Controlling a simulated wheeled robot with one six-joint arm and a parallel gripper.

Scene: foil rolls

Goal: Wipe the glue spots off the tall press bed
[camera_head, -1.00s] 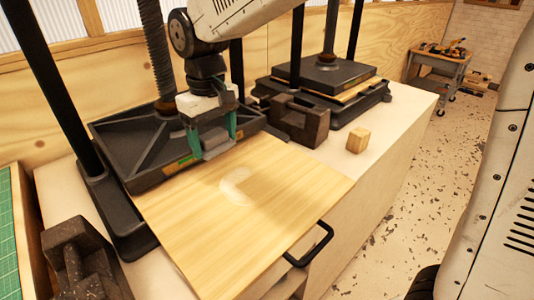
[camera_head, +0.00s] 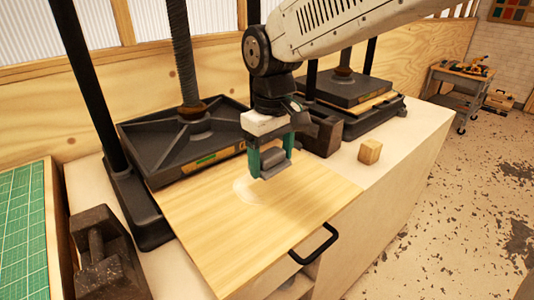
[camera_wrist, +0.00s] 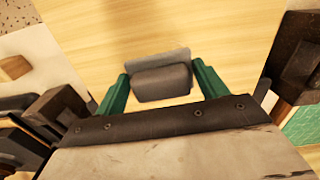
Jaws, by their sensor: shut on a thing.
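The tall press bed (camera_head: 210,240) is a pale wooden board with a black handle (camera_head: 315,245) at its front, pulled out from under the dark press plate (camera_head: 185,140). A whitish glue spot (camera_head: 246,192) lies on the bed's middle. My gripper (camera_head: 271,158) has green fingers and is shut on a grey wiping block (camera_head: 273,166). The block also shows between the fingers in the wrist view (camera_wrist: 161,82).
A second, lower press (camera_head: 350,95) stands behind at the right. A dark metal block (camera_head: 327,135) and a small wooden block (camera_head: 370,151) are on the bench. Another dark weight (camera_head: 105,255) and a green cutting mat (camera_head: 22,230) are at the left.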

